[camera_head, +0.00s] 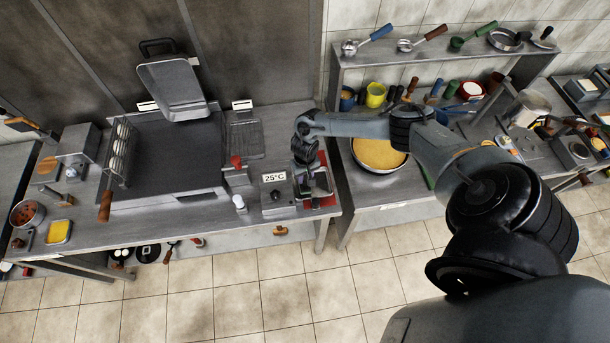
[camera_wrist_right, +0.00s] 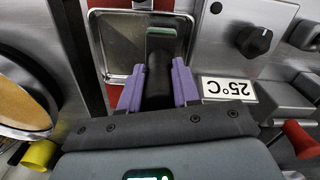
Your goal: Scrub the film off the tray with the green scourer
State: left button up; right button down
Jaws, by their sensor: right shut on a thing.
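The metal tray (camera_head: 323,181) sits at the front right end of the left counter. In the right wrist view the tray (camera_wrist_right: 117,44) has a light rim and a dull, brownish inner surface. My right gripper (camera_head: 305,190) is above the tray; its purple fingers (camera_wrist_right: 158,88) are shut on the dark handle of the green scourer (camera_wrist_right: 162,36). The scourer's pad is over the tray's inside; I cannot tell whether it touches. The gripper and handle hide part of the tray. My left gripper is not in view.
A red mat (camera_head: 333,203) lies under the tray. A 25°C display (camera_head: 273,177) and a dark knob (camera_wrist_right: 254,40) are next to it. A pan of yellow food (camera_head: 379,155) stands across a narrow gap on the right counter. A large flat griddle (camera_head: 170,150) fills the left counter.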

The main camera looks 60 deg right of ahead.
jog(key=shift+f, duration=0.4)
jog(key=shift+w+d+b, duration=0.15)
jog(key=shift+b, duration=0.15)
jog(key=shift+w+d+b, duration=0.35)
jog(key=shift+w+d, duration=0.1)
jog(key=shift+d, duration=0.05)
jog(key=shift+w+d+r, duration=0.1)
jog(key=shift+w+d, duration=0.1)
jog(key=shift+d, duration=0.1)
jog(key=shift+s+a+p, duration=0.4)
jog(key=shift+a+p, duration=0.1)
jog(key=shift+p, duration=0.15)
jog(key=shift+s+a+p, duration=0.35)
jog(key=shift+a+p, duration=0.1)
jog(key=shift+p, duration=0.05)
jog(key=shift+d+f, duration=0.15)
jog(key=shift+f, duration=0.05)
